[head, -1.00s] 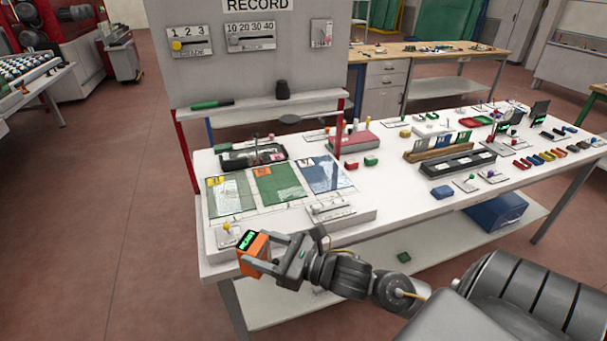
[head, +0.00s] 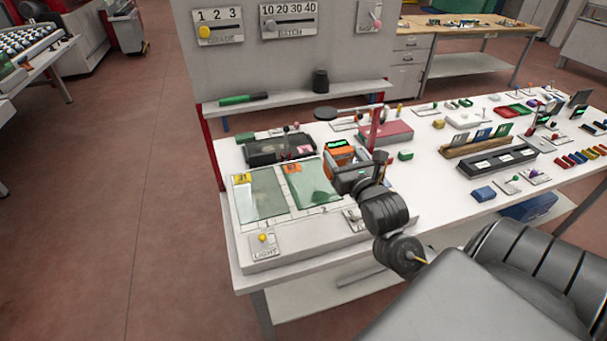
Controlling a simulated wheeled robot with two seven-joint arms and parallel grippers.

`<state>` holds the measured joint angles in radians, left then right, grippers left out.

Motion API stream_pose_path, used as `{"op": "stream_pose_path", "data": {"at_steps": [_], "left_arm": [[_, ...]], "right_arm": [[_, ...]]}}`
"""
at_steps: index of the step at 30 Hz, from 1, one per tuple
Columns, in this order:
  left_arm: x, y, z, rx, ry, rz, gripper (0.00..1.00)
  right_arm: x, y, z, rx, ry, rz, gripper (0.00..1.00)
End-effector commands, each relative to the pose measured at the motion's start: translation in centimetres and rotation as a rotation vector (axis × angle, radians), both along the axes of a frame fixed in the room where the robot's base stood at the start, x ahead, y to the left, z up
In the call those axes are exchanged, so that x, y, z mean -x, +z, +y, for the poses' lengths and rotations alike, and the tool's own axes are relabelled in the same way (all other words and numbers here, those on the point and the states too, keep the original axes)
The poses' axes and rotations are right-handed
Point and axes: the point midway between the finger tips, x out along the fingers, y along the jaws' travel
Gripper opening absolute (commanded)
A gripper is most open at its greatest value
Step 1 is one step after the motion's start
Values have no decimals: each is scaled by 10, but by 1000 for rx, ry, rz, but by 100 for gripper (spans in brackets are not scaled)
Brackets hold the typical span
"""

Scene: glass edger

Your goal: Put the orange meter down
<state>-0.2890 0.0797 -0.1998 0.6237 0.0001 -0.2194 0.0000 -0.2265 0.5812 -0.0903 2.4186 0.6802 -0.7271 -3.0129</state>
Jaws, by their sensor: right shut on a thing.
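The orange meter (head: 341,157) has a dark top with a lit green display. My right gripper (head: 345,168) is shut on it, above the back right part of the light panel (head: 300,247). The panel carries glass sheets, one with a yellow tag (head: 262,195) and a green one with an orange tag (head: 313,186). My gripper and arm hide the third sheet's place. I cannot tell whether the meter touches anything beneath it. My left gripper is not in view.
A dark tray (head: 262,157) lies behind the panel, and a red box (head: 392,134) stands to the right. A small green block (head: 405,155) is close by the gripper. The record board's shelf (head: 285,101) and red post (head: 211,150) stand behind and left.

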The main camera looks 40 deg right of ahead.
Motion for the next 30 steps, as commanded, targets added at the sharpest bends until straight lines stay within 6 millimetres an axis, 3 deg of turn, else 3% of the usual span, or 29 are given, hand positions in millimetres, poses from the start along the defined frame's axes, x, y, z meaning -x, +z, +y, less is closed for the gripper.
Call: {"op": "stream_pose_path", "data": {"at_steps": [3,6,8,14,18,24,30], "left_arm": [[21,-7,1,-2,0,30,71],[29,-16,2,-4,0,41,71],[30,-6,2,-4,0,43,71],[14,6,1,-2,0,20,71],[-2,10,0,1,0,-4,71],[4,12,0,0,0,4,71],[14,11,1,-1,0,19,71]], "right_arm": [[-6,-5,-3,4,-4,-4,29],[-24,-13,-7,8,-7,-4,29],[-38,-15,-9,6,-10,-1,29],[-92,-39,-12,4,-8,-2,29],[-113,-69,-13,2,-7,0,29],[-130,-90,-13,2,-3,-3,29],[-133,-94,-13,2,-2,-3,29]]}}
